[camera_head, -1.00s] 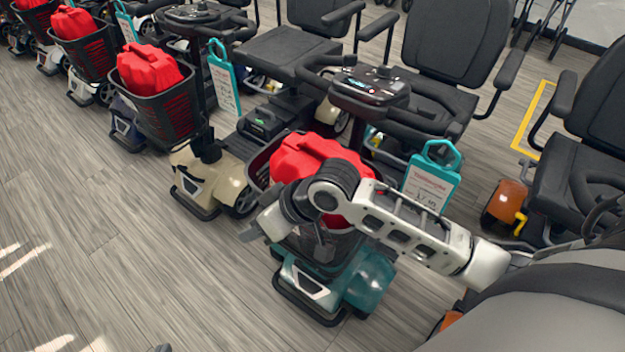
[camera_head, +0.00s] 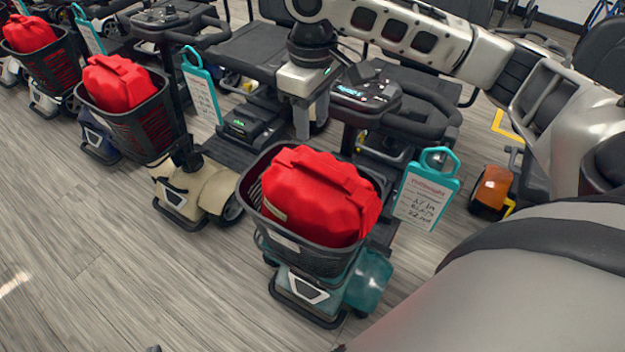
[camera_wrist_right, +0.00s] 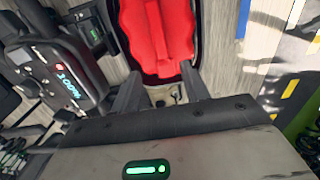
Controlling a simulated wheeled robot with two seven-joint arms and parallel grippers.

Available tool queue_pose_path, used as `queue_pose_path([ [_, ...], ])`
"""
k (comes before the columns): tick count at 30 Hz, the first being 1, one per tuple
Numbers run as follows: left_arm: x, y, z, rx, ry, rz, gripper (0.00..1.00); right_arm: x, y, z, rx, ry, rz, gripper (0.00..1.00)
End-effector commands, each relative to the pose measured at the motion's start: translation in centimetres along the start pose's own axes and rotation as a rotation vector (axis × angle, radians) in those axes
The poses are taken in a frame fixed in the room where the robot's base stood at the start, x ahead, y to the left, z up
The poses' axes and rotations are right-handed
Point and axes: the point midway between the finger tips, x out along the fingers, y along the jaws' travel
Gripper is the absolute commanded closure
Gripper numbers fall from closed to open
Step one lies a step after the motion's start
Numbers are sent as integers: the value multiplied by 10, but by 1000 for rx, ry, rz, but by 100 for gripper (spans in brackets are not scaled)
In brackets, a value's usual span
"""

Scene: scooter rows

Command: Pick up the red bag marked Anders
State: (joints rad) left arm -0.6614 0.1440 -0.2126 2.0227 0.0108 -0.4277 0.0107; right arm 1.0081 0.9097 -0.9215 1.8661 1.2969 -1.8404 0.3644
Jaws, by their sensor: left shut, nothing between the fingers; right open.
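A large red bag (camera_head: 318,195) sits in the black basket (camera_head: 250,190) of the teal scooter (camera_head: 370,280). A pale patch shows on its side, too small to read. More red bags sit in baskets to the left, one in the beige scooter's basket (camera_head: 120,84) and one farther off (camera_head: 28,33). I cannot read the name Anders on any. My right gripper (camera_head: 302,122) points down behind the nearest bag, apart from it. In the right wrist view its fingers (camera_wrist_right: 160,92) are open and empty, with a red bag (camera_wrist_right: 157,35) beyond them. My left gripper is not visible.
The teal scooter's console (camera_head: 365,88) stands close to the right of my gripper. Teal tags (camera_head: 427,190) hang from the scooters; their writing is not clearly readable. Black seats stand behind. The wooden floor (camera_head: 100,240) at the front left is clear.

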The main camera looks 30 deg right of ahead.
Motion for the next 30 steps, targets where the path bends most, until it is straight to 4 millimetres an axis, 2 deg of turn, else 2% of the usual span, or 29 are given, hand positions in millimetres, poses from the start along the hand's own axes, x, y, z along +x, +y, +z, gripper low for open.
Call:
queue_pose_path([
  [1, 0, 0, 1, -1, -1, 1, 100, 12, 0, 1, 1, -4, 0, 55],
  [4, -1, 1, 0, -1, 1, 2, 100, 29, 0, 0, 2, -1, 0, 55],
  [13, -2, 1, -3, 0, 7, 4, 100, 53, 0, 1, 0, 0, 0, 55],
  [21, 0, 1, -4, 2, 11, 4, 100, 91, -1, 6, 0, 0, 0, 55],
  [30, 1, 0, -7, 4, 17, 4, 100, 97, -1, 5, -2, 4, 1, 55],
])
